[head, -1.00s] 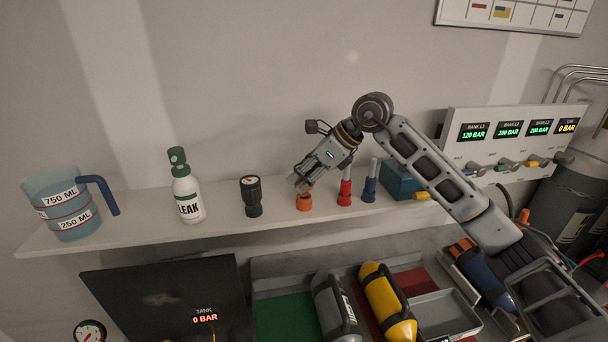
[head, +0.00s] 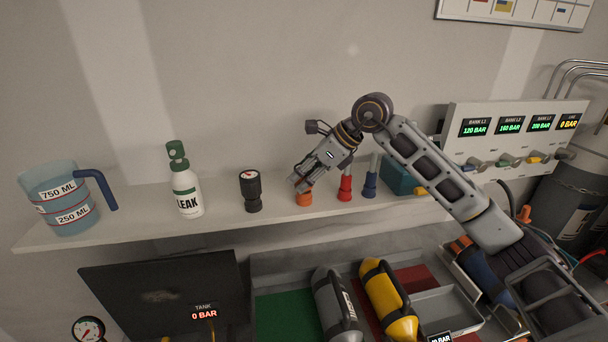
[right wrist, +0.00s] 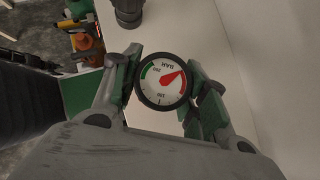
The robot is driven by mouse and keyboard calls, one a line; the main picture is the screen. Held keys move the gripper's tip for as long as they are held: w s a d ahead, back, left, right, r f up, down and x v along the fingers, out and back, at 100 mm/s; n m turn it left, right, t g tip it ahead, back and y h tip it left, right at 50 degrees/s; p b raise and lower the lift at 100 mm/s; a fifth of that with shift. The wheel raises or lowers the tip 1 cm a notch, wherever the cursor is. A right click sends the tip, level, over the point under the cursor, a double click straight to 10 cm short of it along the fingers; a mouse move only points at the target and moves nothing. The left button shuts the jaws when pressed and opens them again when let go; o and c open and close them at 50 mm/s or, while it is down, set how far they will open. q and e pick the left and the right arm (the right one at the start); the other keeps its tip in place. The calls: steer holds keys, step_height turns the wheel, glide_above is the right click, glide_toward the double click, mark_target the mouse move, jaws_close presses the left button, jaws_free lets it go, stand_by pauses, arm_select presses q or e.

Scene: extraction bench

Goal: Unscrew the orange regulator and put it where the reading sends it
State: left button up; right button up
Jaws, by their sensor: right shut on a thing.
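The orange regulator (head: 304,199) stands upright on the wall shelf; only its orange lower part shows below my gripper in the head view. My right gripper (head: 299,185) comes down over it and is shut on it. In the right wrist view its round dial (right wrist: 163,82) sits between the two fingers of the right gripper (right wrist: 163,92). The dial has a white face with a green arc and a red sector, and its red needle points to the red sector. The dial's lettering appears upside down. My left gripper is not in view.
On the shelf (head: 130,222) stand a jug (head: 58,212), a LEAK bottle (head: 186,195), a black gauge regulator (head: 251,192), and red (head: 345,188) and blue (head: 370,184) nozzles close right. Below are a green mat (head: 284,315), grey (head: 333,305) and yellow (head: 388,300) cylinders, and a "0 BAR" tank display (head: 204,313).

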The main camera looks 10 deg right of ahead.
steer(key=shift+f, duration=0.3)
steer(key=o, duration=1.4)
steer(key=shift+v, duration=6.05)
